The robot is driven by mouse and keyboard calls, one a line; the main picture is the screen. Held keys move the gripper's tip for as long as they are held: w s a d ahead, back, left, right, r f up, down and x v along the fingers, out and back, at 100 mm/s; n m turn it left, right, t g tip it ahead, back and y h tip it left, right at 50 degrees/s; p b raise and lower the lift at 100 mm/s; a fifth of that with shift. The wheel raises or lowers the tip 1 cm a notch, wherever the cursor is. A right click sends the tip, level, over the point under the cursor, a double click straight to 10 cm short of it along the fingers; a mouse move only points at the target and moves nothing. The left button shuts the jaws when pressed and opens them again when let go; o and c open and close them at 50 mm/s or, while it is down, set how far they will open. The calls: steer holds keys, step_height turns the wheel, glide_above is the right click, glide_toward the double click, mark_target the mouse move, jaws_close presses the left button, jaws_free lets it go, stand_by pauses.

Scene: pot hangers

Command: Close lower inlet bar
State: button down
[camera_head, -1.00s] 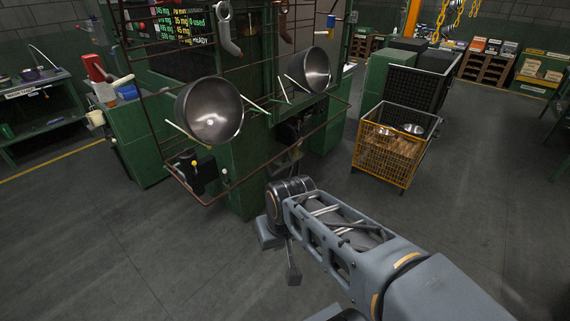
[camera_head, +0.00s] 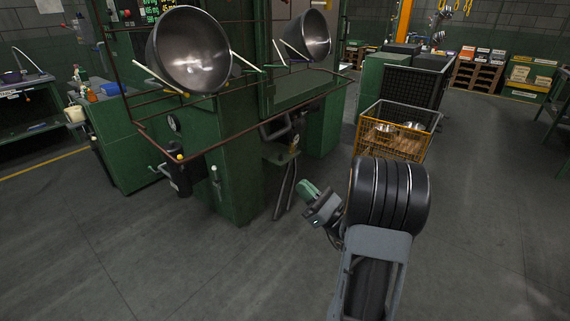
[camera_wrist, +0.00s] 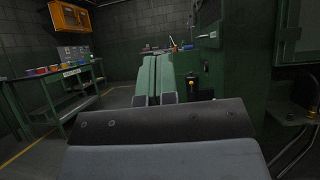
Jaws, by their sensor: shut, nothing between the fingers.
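A brown pipe rail (camera_head: 250,128) runs around the lower front of the green machine in the head view. It lies below two hanging metal bowls. A yellow knob (camera_head: 180,157) sits at its left front corner. I cannot tell for certain which piece is the lower inlet bar. My gripper (camera_head: 308,190) is in front of the machine, to the right of and below the rail's corner, apart from it. Its green fingers are close together and empty. In the wrist view the fingers (camera_wrist: 166,80) point toward a dark handle-like part (camera_wrist: 192,88) by a green cabinet.
The large bowl (camera_head: 190,50) and second bowl (camera_head: 312,36) hang above the rail. A yellow-fronted wire crate (camera_head: 392,142) stands to the right of the machine. A green workbench (camera_wrist: 70,90) stands at left in the wrist view. The floor at front is clear.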

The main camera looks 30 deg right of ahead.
steer(key=w+a+r+m+t+h+p, duration=0.1)
steer(key=w+a+r+p, duration=0.1)
steer(key=w+r+p, duration=0.4)
steer(key=shift+w+a+r+p, duration=0.3)
steer(key=shift+w+r, duration=0.5)
steer(key=shift+r, duration=0.9)
steer(key=shift+d+r, duration=0.1)
steer(key=shift+d, duration=0.05)
